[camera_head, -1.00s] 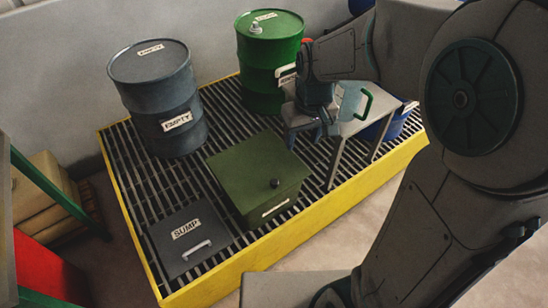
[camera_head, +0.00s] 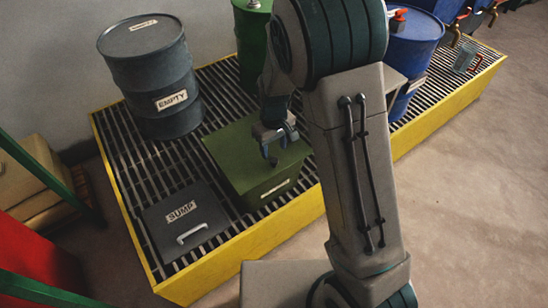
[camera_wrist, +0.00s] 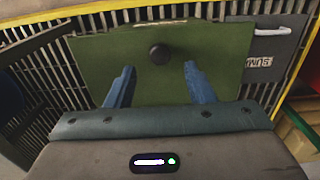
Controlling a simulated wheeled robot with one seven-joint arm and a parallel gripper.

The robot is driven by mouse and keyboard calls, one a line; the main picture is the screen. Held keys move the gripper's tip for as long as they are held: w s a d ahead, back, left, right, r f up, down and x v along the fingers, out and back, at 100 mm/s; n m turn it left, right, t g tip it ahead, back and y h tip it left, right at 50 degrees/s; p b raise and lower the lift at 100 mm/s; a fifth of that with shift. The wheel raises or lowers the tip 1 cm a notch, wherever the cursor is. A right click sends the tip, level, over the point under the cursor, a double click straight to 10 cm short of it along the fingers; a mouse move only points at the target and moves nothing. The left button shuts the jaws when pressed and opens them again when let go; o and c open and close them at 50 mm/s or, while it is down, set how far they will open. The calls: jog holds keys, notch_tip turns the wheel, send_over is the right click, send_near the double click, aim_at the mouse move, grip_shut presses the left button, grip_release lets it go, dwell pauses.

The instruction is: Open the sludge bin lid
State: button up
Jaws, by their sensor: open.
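The sludge bin appears to be the olive-green box (camera_head: 262,180) on the yellow-edged grating, its lid shut. In the wrist view the green lid (camera_wrist: 215,50) fills the middle, with a round black knob (camera_wrist: 160,53) near its far edge. My gripper (camera_head: 277,150) is above the lid. Its two blue fingers (camera_wrist: 155,80) are open and empty, with the knob showing between and beyond their tips. In the head view the knob is not visible, hidden behind my gripper or arm. I cannot tell the exact height of the fingertips over the lid.
A grey panel marked SUMP (camera_head: 186,222) with a pale handle lies beside the box. A grey drum marked EMPTY (camera_head: 155,80) and a green drum (camera_head: 250,45) stand behind. A blue drum (camera_head: 412,55) is at right. Open floor (camera_head: 460,190) lies at the right front.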

aim_at(274, 160)
notch_tip(274, 160, down, 5)
jog(key=shift+f+b, duration=0.1)
jog(key=shift+b, duration=0.2)
grip_shut()
jog(key=shift+r, duration=0.25)
